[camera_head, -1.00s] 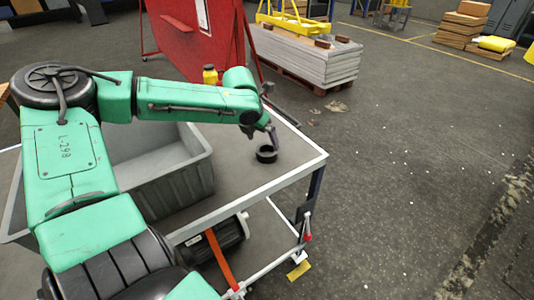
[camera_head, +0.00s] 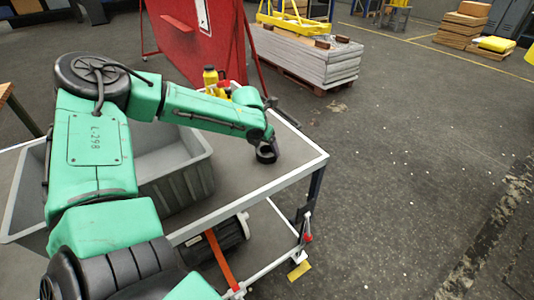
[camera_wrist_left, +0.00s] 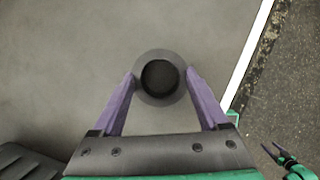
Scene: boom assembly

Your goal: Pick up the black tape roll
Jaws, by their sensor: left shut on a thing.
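The black tape roll (camera_head: 267,157) is a short dark ring near the right side of the grey cart top. My left gripper (camera_head: 265,145) is down at it from above, shut on it. In the left wrist view, the roll (camera_wrist_left: 160,99) lies between the two purple fingers of my left gripper (camera_wrist_left: 160,76), one on each side. No clear gap shows under the roll, so I cannot tell if it is off the surface. My right gripper (camera_wrist_left: 273,151) shows small at the lower right of the left wrist view; its jaw state is unclear.
A grey bin (camera_head: 190,187) stands on the cart left of the roll, under my left arm. Yellow bottles (camera_head: 210,78) stand at the cart's back edge. The white cart rim (camera_head: 290,176) borders the top. Floor to the right is open.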

